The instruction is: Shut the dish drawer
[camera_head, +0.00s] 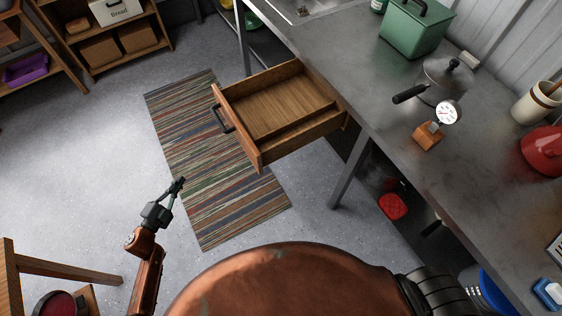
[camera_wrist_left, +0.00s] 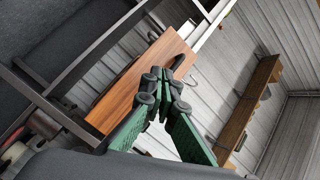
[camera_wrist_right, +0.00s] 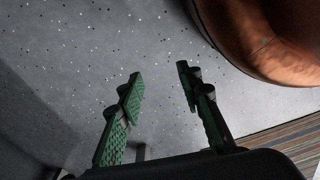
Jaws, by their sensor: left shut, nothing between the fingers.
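The dish drawer (camera_head: 290,105) stands pulled out from under the grey metal counter and looks empty. Its wooden front has a dark handle (camera_head: 223,119) and faces left in the head view. My left gripper (camera_head: 179,184) is shut and empty, out in front of the drawer front and apart from it. In the left wrist view the shut fingertips (camera_wrist_left: 171,82) overlap the brown drawer front (camera_wrist_left: 140,80). My right gripper (camera_wrist_right: 158,82) shows only in the right wrist view, open and empty above the speckled floor.
The counter (camera_head: 345,60) carries a green box (camera_head: 415,28), a lidded pan (camera_head: 446,78), a dial gauge (camera_head: 447,113) and a red kettle (camera_head: 545,150). A striped rug (camera_head: 200,145) lies beneath the drawer. A wooden table (camera_head: 60,268) stands at lower left. Floor left of the rug is clear.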

